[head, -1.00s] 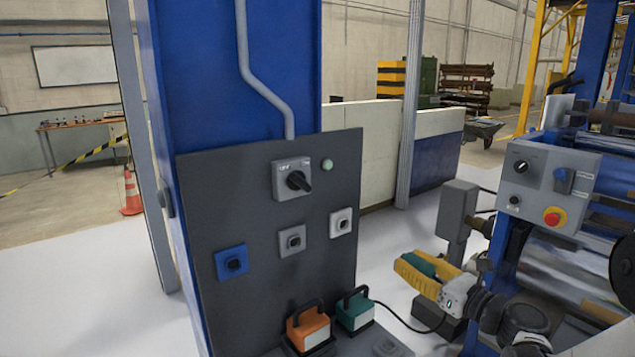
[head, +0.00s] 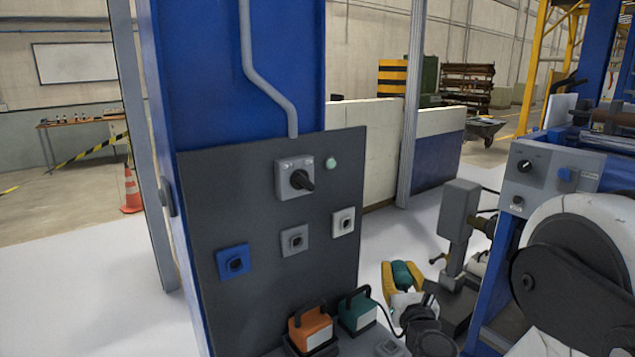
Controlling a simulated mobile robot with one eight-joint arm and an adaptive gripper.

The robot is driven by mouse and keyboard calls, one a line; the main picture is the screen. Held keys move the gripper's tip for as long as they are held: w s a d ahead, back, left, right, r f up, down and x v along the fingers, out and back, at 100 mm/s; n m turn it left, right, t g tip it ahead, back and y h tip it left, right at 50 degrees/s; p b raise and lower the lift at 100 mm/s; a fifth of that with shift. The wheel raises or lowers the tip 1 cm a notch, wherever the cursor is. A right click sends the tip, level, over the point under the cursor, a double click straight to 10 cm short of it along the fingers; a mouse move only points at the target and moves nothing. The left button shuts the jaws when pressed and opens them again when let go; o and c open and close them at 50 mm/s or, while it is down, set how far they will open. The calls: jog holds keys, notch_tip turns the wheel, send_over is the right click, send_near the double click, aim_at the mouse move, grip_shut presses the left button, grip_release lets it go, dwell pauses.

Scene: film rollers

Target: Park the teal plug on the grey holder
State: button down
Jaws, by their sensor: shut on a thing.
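My gripper (head: 401,268), with yellow fingers, is low at right of centre, to the right of the dark panel. It is shut on the teal plug (head: 403,276), which shows between the fingers. A low grey block (head: 390,347), which may be the grey holder, sits at the bottom edge below the gripper, apart from the plug. It is partly cut off by the frame. A grey socket (head: 294,240) is also on the panel.
The dark panel (head: 220,200) also carries a blue socket (head: 233,262), a white socket (head: 343,221) and a rotary switch (head: 294,179). An orange box (head: 311,330) and a teal box (head: 358,311) with a black cable stand below. A roller machine (head: 570,220) is at right.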

aim_at(406, 287)
jog(key=shift+s+d+b, duration=0.15)
jog(key=shift+s+b, duration=1.1)
jog(key=shift+s, duration=3.95)
